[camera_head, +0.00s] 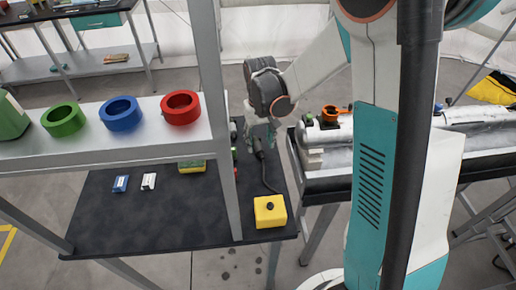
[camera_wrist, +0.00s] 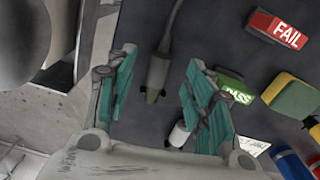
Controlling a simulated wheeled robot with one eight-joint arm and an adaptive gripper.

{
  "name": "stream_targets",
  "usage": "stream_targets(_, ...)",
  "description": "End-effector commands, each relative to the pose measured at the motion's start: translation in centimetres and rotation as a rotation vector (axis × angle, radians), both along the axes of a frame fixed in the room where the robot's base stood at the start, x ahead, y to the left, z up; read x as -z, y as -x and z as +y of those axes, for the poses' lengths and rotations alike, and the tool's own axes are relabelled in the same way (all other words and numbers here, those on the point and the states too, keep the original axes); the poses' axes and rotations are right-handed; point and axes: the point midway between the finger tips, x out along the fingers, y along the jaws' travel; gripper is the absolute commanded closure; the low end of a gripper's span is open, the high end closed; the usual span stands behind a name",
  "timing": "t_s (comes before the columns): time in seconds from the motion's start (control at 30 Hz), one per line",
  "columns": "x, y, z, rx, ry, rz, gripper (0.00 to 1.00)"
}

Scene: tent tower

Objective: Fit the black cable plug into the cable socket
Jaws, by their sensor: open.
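The black cable plug (camera_wrist: 158,72) shows between my gripper's two teal fingers in the wrist view, with its cable running up out of the picture. My gripper (camera_wrist: 162,60) is open, and neither finger visibly touches the plug. In the head view my gripper (camera_head: 261,138) hangs over the back right of the dark table, and the plug (camera_head: 258,148) is just below it. The cable runs forward to a yellow box (camera_head: 270,212) with a black part on top. I cannot make out the cable socket for certain.
A green PASS block (camera_wrist: 234,92) lies close beside the right finger, with a red FAIL block (camera_wrist: 278,28) farther off. A yellow-and-green object (camera_wrist: 292,98) lies at the right. A shelf with tape rings (camera_head: 122,113) overhangs the dark table (camera_head: 180,220).

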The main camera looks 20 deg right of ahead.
Motion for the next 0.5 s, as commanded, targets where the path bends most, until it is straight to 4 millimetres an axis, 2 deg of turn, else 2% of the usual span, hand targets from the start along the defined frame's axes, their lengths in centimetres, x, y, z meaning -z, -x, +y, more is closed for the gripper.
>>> stream_targets(0.03,1.1,-0.2,0.0,0.0,0.0,0.0,0.52)
stream_targets(0.2,3.5,-0.3,0.1,0.0,0.0,0.0,0.52)
stream_targets(0.47,3.8,-0.3,0.1,0.0,0.0,0.0,0.52)
stream_targets(0.5,3.8,-0.3,0.0,0.0,0.0,0.0,0.57)
